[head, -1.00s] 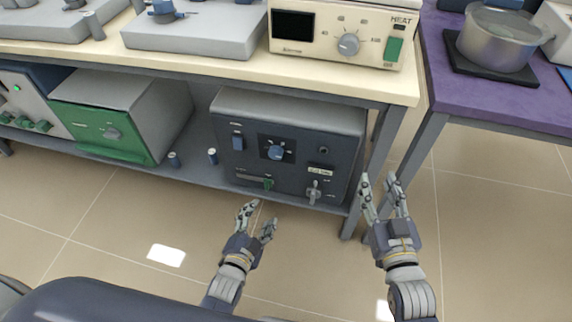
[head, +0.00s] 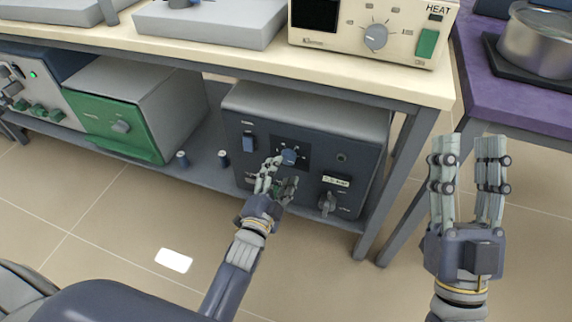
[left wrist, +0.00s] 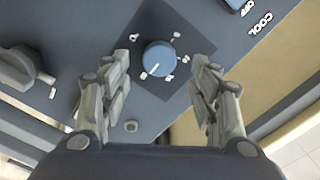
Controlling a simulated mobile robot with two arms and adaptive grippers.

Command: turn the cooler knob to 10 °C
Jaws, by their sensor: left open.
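The cooler is a dark grey box (head: 352,165) on the low shelf under the bench. Its round blue knob (head: 289,157) sits on a black dial plate on the front panel. In the left wrist view the knob (left wrist: 159,58) shows a white pointer mark aimed down and left, with small labels around it too small to read. My left gripper (head: 277,174) is open in front of the panel, just below the knob. In the wrist view its fingers (left wrist: 163,90) stand on either side of the knob, apart from it. My right gripper (head: 470,150) is open and empty at the right.
A blue switch (head: 249,141) and a grey lever knob (head: 327,203) are on the same panel. A green-fronted box (head: 115,130) stands left on the shelf. The bench edge (head: 240,62) lies above, and a table leg (head: 400,180) stands to the right.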

